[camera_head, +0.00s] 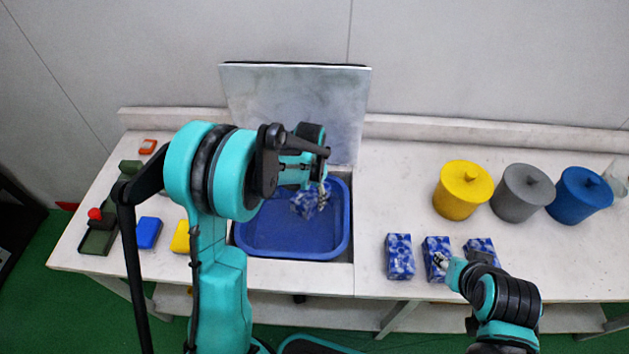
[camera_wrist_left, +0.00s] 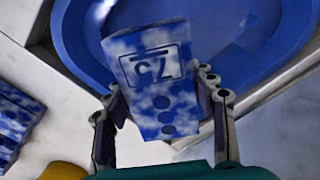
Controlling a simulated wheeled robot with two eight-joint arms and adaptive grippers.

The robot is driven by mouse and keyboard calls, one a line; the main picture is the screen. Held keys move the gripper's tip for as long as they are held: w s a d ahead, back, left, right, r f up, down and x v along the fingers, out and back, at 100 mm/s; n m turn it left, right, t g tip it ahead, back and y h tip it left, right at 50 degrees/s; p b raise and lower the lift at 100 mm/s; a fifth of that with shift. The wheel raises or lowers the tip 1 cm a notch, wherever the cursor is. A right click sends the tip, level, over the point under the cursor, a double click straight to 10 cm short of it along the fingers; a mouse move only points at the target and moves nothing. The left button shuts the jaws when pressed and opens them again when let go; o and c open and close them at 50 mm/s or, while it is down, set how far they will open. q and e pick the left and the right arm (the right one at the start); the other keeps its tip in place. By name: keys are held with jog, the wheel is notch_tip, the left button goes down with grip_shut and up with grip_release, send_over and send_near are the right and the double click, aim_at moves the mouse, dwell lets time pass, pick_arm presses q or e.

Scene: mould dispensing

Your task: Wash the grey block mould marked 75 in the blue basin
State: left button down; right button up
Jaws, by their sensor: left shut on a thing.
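My left gripper (camera_head: 318,184) is shut on a block mould (camera_head: 306,204), which shows blue-and-white mottled rather than plain grey. In the left wrist view the block (camera_wrist_left: 150,85) sits between the two fingers, with a framed "75", upside down in the picture, and dark dots on its face. The blue basin (camera_head: 270,243) is set into the counter, and the block is over its back right part. I cannot tell how deep the block is. My right gripper (camera_head: 446,265) is low at the right, by the middle mottled block (camera_head: 435,247); its jaws are unclear.
More mottled blocks (camera_head: 399,255) (camera_head: 480,247) stand right of the basin. Yellow (camera_head: 462,192), grey (camera_head: 521,194) and blue (camera_head: 579,197) lidded pots stand behind. A grey panel (camera_head: 295,105) rises behind the basin. Small blue (camera_head: 149,232) and yellow (camera_head: 180,238) blocks lie left.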

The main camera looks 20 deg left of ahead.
pick_arm(q)
jog(key=shift+f, duration=0.2)
jog(key=shift+s+a+f+b, duration=0.1)
jog(key=shift+s+f+b, duration=0.1)
jog(key=shift+f+b, duration=0.45)
notch_tip(320, 180, down, 2)
jog(key=shift+w+f+b, duration=0.15)
jog(key=shift+f+b, duration=0.1)
jog(key=shift+b, duration=0.55)
jog(key=shift+f+b, duration=4.15)
jog(key=shift+f, duration=2.15)
jog(key=shift+r+p, duration=5.3)
jog(key=shift+r, duration=2.75)
